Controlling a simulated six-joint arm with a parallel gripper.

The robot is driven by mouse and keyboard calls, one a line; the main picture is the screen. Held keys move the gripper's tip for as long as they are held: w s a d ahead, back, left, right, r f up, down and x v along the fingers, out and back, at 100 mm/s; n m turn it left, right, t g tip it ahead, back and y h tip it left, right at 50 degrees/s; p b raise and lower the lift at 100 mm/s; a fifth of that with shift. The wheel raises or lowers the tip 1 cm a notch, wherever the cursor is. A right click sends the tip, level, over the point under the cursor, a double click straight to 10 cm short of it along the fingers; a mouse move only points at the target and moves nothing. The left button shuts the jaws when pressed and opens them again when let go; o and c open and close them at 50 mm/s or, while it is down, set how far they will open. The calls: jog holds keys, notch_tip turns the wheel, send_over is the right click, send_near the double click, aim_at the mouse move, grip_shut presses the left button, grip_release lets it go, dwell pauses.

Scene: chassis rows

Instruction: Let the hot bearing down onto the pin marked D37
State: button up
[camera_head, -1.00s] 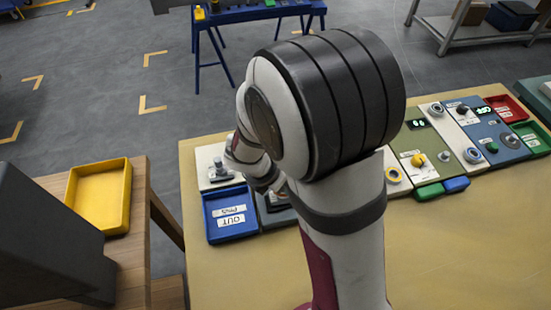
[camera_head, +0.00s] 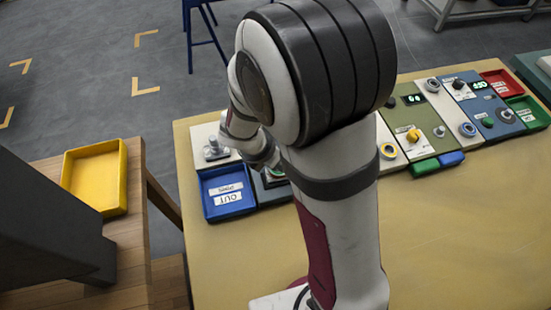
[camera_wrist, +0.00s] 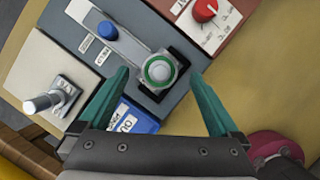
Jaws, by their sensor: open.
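My gripper (camera_wrist: 160,76) shows in the wrist view with two green fingers spread apart and nothing held between them. Below and between the fingertips is a round metal part with a green ring (camera_wrist: 158,70), seated in a dark square holder on a grey panel. I cannot tell whether it is the hot bearing. A metal pin (camera_wrist: 42,102) stands on a white plate with a small label to the left; the pin also shows in the head view (camera_head: 215,149). I cannot read D37 on any label. In the head view my arm hides the gripper.
A blue tray (camera_head: 206,206) labelled OUT sits at the table's left end. A red knob (camera_wrist: 205,10) is on a reddish panel. A yellow tray (camera_head: 122,190) stands left. The front tabletop (camera_head: 450,235) is clear.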

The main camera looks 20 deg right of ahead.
jog(key=v, duration=1.5)
jog(key=shift+s+a+r, duration=0.15)
jog(key=shift+a+r, duration=0.05)
jog(key=shift+r, duration=0.15)
notch_tip(320, 180, up, 7)
